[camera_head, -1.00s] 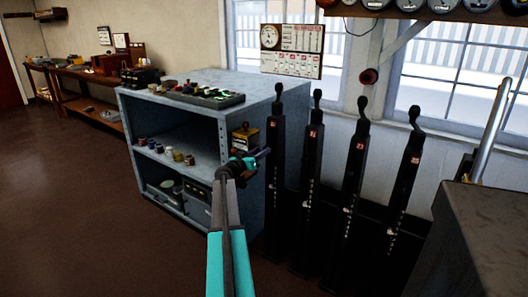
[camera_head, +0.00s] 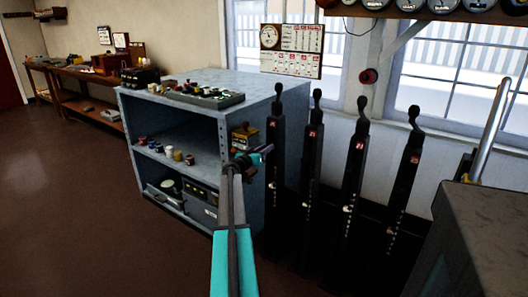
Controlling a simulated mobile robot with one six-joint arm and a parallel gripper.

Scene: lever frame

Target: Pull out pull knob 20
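A row of black levers with red number plates stands at the right: the leftmost lever (camera_head: 275,170), then a second (camera_head: 312,160), a third (camera_head: 355,165) and a fourth (camera_head: 408,180). Their numbers are too small to read surely, so I cannot tell which knob is 20. Small pale knobs show on the lever fronts, one on the leftmost (camera_head: 272,185) and one on the third (camera_head: 347,208). My gripper (camera_head: 266,151) is just left of the leftmost lever at mid-height. Contact cannot be judged, and its fingers are too small to read.
A grey-blue metal cabinet (camera_head: 262,100) stands left of and behind my gripper, with a tray (camera_head: 200,97) of small items on top and an open shelf. A dark box-like block (camera_head: 485,225) fills the lower right. Open brown floor (camera_head: 70,220) lies at the left.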

